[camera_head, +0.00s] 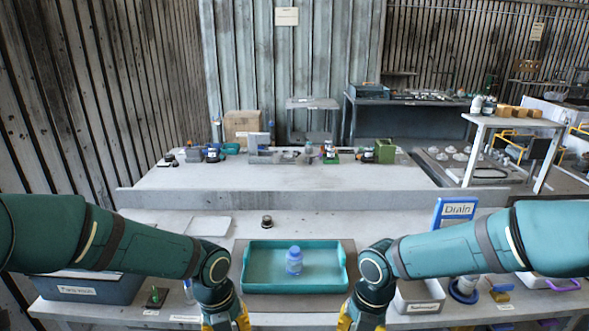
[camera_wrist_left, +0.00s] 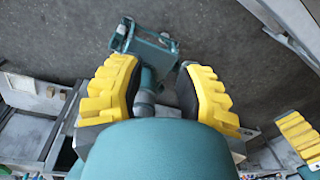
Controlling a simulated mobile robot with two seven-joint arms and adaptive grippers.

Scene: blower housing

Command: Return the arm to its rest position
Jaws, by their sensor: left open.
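My left arm comes in from the left in the head view and bends down at the table's front edge. Its gripper (camera_head: 226,320) is partly cut off by the bottom edge. In the left wrist view the two yellow fingers of the left gripper (camera_wrist_left: 160,92) are apart with nothing between them, above the grey floor. My right arm mirrors it, and its gripper (camera_head: 349,321) is also cut off at the bottom, so its opening cannot be told.
A teal tray (camera_head: 262,288) with a blue bottle (camera_head: 294,261) in it stands between my arms. A dark blue bin (camera_head: 88,290) is under my left arm. A white bin (camera_head: 420,297) and a blue "Drain" sign (camera_head: 455,211) are at the right. The table's middle back is mostly clear.

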